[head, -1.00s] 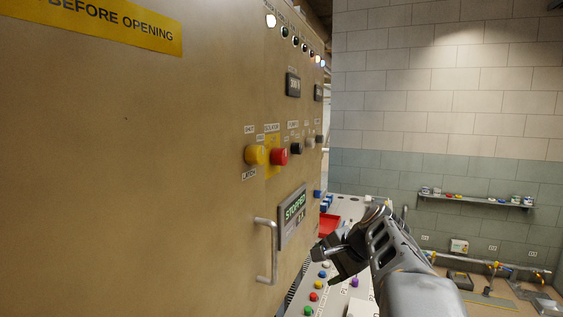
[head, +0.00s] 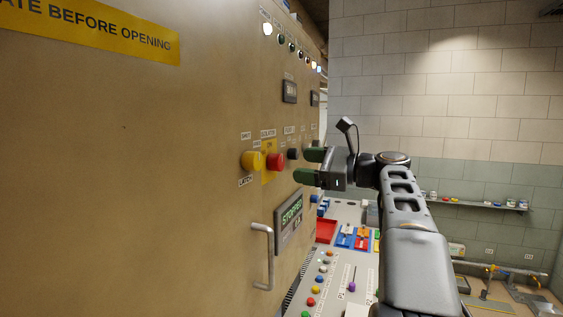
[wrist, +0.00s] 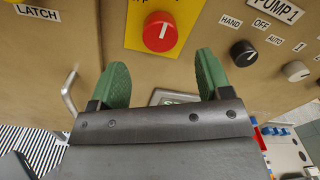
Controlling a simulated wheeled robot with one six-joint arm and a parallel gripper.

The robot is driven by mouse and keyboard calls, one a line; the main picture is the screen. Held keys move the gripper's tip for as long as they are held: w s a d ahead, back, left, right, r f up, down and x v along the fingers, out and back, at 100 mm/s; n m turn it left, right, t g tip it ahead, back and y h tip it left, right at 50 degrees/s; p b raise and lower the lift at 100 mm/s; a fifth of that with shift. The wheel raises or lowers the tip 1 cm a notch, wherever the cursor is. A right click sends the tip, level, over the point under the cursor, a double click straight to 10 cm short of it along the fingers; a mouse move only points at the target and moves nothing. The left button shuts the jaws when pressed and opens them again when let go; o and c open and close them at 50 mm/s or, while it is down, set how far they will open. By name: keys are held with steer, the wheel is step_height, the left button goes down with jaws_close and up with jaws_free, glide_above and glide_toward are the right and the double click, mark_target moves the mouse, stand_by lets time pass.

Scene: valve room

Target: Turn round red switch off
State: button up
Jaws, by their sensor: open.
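The round red switch (head: 275,162) sits on a yellow plate on the tan cabinet, just right of a yellow knob (head: 252,161). In the wrist view the red switch (wrist: 160,32) shows a white pointer line on its face. My gripper (head: 308,166) is open and empty, its green fingers pointing at the cabinet, to the right of the red switch in the head view. In the wrist view my gripper (wrist: 158,78) has its fingers apart, with the red switch beyond and between them, not touched.
A black knob (wrist: 243,53) under the PUMP 1 label is close beyond the right finger, with a grey knob (wrist: 295,71) further right. A display reading STOPPED (head: 290,212) and a door handle (head: 264,256) are lower on the cabinet. A sloped button desk (head: 335,275) lies below.

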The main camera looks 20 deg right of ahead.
mark_target(282, 163)
steer(key=shift+p+x, duration=0.55)
steer(key=shift+x, duration=2.9)
steer(key=shift+c, duration=0.2)
steer(key=c, duration=0.9)
